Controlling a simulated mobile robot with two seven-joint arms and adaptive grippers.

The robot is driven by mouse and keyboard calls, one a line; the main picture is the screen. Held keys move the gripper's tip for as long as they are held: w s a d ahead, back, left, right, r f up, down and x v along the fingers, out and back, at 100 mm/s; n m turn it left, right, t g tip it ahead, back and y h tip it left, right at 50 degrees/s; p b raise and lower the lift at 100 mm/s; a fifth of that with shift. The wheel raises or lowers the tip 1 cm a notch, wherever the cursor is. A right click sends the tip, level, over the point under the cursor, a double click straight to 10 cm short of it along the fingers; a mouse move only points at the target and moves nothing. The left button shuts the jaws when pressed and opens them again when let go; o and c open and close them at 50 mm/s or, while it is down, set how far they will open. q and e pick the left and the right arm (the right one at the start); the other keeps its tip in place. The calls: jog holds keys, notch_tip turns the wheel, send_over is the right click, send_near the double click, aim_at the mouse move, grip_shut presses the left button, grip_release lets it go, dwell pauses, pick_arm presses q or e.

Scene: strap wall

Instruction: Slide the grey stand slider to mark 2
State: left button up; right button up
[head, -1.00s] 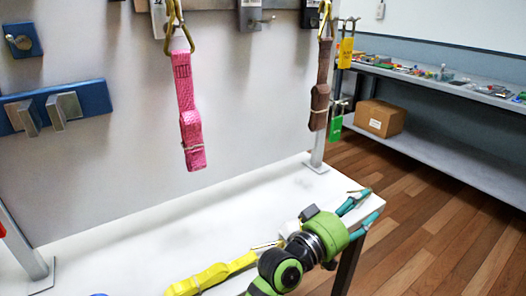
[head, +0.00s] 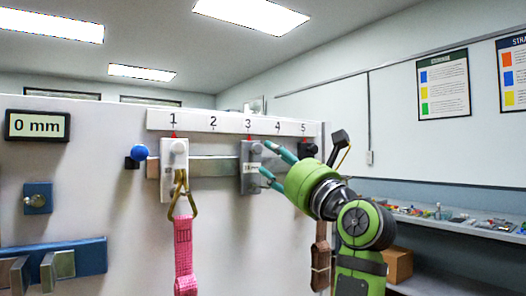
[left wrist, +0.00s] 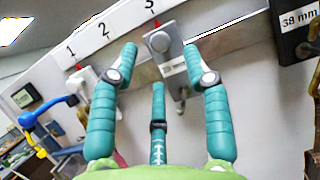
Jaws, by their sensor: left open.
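The grey stand slider (head: 249,180) sits on the metal rail below mark 3 (head: 248,122), with a red pointer at its top. Mark 2 (head: 213,122) is to its left on the white scale strip. My left gripper (head: 265,159) is open, with its teal fingertips close to the slider's right side in the head view. In the left wrist view the grey slider (left wrist: 171,48) shows between and beyond the open fingers (left wrist: 159,52); I cannot tell whether they touch it. My right gripper is not in view.
A white slider (head: 174,190) with a hanging pink strap (head: 184,250) is at mark 1. A black slider (head: 308,150) is at mark 5, above a brown strap (head: 320,262). A blue knob (head: 139,152) is left of the rail. The rail between marks 1 and 3 looks clear.

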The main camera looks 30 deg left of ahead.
aim_at(258, 148)
pick_arm(q)
jog(key=p+x, duration=0.1)
jog(key=x, duration=0.4)
jog(key=shift+a+r, duration=0.1)
jog(key=shift+a, duration=0.2)
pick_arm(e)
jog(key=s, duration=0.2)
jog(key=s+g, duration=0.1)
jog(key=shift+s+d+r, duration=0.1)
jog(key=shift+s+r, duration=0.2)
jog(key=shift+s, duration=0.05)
pick_arm(q)
grip_shut()
